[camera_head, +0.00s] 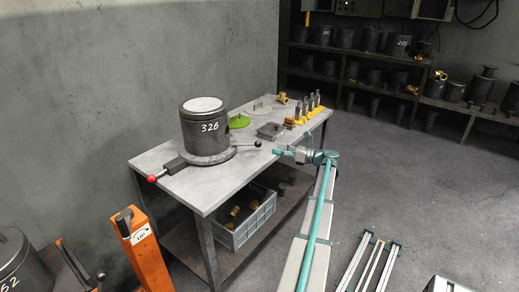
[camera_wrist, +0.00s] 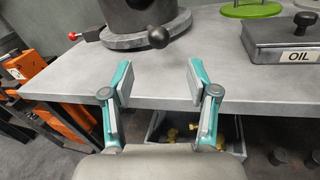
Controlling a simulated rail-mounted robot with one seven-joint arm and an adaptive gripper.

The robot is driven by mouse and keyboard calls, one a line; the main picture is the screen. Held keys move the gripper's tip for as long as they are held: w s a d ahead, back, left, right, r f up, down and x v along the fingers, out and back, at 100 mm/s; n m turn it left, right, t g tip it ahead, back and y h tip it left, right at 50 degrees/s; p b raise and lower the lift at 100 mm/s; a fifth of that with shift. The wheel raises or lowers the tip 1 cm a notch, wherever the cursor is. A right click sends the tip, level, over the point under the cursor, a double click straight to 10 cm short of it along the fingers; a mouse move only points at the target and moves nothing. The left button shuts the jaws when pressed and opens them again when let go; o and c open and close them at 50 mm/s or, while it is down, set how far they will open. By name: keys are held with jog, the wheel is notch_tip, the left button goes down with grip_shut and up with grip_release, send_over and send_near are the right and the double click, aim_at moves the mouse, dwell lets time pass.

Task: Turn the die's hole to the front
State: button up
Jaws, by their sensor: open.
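The die (camera_head: 205,131) is a dark grey cylinder with a pale top, marked 326, standing upright on a round grey turntable (camera_head: 228,156) at the table's left part. No hole shows on the side of it that I see. One lever with a red ball (camera_head: 152,179) sticks out front left; another with a black ball (camera_head: 257,144) sticks out right. In the wrist view the black ball (camera_wrist: 158,37) is ahead of my gripper (camera_wrist: 159,82), which is open and empty at the table's front edge. The die's lower part (camera_wrist: 140,18) shows there, cut off at the top.
On the grey table (camera_head: 180,183) stand a green round stand (camera_head: 238,121), an oil box (camera_head: 270,130) and yellow-based tools (camera_head: 305,112). A grey crate (camera_head: 245,222) with brass parts sits below. An orange post (camera_head: 143,250) stands front left. Shelves line the back.

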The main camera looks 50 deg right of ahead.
aim_at(259, 145)
jog(key=p+x, duration=0.1)
jog(key=x, duration=0.9)
jog(key=shift+a+p, duration=0.1)
jog(key=shift+p, duration=0.2)
grip_shut()
jog(key=shift+s, duration=0.1)
